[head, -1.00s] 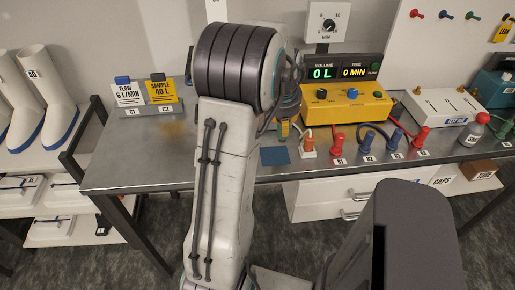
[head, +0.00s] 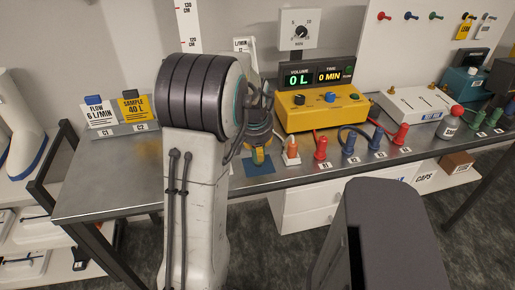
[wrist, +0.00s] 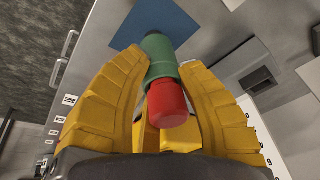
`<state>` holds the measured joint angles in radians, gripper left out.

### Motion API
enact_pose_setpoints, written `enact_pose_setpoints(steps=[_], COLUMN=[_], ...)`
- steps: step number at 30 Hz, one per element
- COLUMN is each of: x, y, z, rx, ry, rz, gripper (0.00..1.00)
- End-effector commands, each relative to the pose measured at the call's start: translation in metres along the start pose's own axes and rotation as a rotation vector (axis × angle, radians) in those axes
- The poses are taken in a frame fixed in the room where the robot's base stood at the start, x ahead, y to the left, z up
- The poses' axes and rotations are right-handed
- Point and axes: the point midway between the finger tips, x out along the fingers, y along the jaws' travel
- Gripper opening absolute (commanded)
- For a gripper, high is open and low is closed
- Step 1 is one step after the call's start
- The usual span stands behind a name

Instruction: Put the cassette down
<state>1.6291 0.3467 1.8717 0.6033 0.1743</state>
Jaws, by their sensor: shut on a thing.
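The cassette (wrist: 165,70) is a small cylinder with a green body and a red end. In the wrist view it lies between the two yellow fingers of my gripper (wrist: 162,64), which is shut on it. In the head view my gripper (head: 259,153) is mostly behind my arm, low over the back part of a blue mat (head: 259,169). The cassette is not clear there. The blue mat also shows in the wrist view (wrist: 145,20), beyond the green end. I cannot tell whether the cassette touches it.
An orange-red plug (head: 292,150) on a white base stands just right of the mat. Red and blue plugs, a yellow pump box (head: 318,110) and a white box (head: 415,103) follow to the right. Two cards (head: 118,110) stand at the left. The bench top (head: 110,185) at front left is bare.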

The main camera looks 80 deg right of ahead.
Motion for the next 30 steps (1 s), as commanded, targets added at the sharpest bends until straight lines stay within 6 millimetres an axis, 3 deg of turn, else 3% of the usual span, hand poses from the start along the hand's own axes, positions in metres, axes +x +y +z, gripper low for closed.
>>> enact_pose_setpoints(steps=[5, 6, 13, 23, 30], x=[0.004, 0.003, 0.002, -0.001, -0.029], y=[0.000, 0.000, 0.000, 0.000, 0.000], z=[0.001, 0.001, 0.001, 0.000, -0.001], rx=[0.000, 0.000, 0.000, 0.000, 0.000], ry=[0.001, 0.001, 0.000, 0.000, 0.006], rz=[0.000, 0.000, 0.000, 0.000, -0.001], gripper=[0.01, 0.36, 0.56, 0.56, 0.56])
